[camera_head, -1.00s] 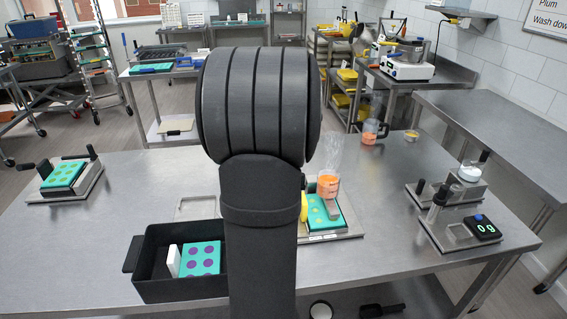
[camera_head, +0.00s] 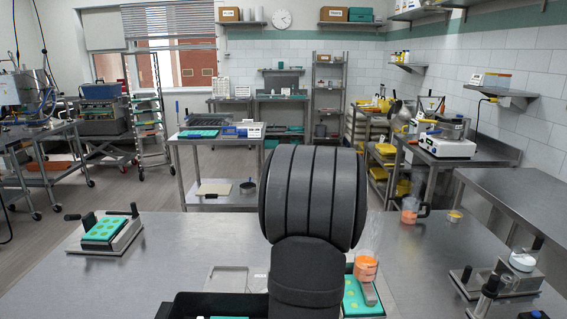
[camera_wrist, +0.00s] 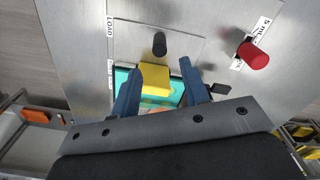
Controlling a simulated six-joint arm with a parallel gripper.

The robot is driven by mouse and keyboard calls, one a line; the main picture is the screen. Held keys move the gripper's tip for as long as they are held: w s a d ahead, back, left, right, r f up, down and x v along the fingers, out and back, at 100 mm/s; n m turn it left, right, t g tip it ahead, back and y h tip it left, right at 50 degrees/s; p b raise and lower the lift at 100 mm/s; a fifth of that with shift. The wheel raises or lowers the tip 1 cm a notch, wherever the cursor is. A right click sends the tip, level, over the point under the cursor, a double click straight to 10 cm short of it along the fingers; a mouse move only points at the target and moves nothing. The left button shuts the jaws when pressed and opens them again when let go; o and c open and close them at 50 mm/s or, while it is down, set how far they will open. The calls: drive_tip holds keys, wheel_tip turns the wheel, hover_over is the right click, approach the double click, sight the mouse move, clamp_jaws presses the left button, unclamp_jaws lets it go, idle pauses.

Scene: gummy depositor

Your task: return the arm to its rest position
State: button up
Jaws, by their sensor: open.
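My gripper (camera_wrist: 162,98) is in the wrist view, its two blue fingers spread apart with nothing clamped between them. A yellow block (camera_wrist: 154,78) shows between and beyond the fingers; I cannot tell how far it is from them. A teal mould (camera_wrist: 122,77) lies partly hidden under the block and fingers. In the head view my dark arm stands upright in the middle and hides the gripper. The same station shows beside it, with a teal mould (camera_head: 353,303) and a clear funnel of orange liquid (camera_head: 366,268).
The wrist view shows a black knob (camera_wrist: 159,44) on a metal plate and a red knob (camera_wrist: 253,55) by a "5 mL" label. On the steel table (camera_head: 190,255) are a left mould station (camera_head: 105,230), a black tray (camera_head: 215,303), an orange jug (camera_head: 410,210) and a right stand (camera_head: 505,280).

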wheel_tip(320, 180, down, 9)
drive_tip(key=shift+f, duration=0.2)
idle(0.4)
wheel_tip(320, 180, up, 17)
wheel_tip(320, 180, down, 18)
drive_tip(key=shift+s+r, duration=0.1)
drive_tip(key=shift+r, duration=0.15)
drive_tip(key=a, duration=0.5)
drive_tip(key=a+r, duration=0.1)
drive_tip(key=a, duration=0.2)
drive_tip(key=shift+a, duration=0.3)
wheel_tip(320, 180, up, 17)
drive_tip(key=w+a+f+n, duration=0.2)
drive_tip(key=a+n, duration=0.2)
drive_tip(key=a, duration=0.3)
drive_tip(key=w+a+f+n, duration=0.2)
drive_tip(key=w+a+n, duration=0.1)
drive_tip(key=a+n, duration=0.2)
drive_tip(key=shift+a+f, duration=0.35)
drive_tip(key=shift+a, duration=0.8)
drive_tip(key=shift+d, duration=0.1)
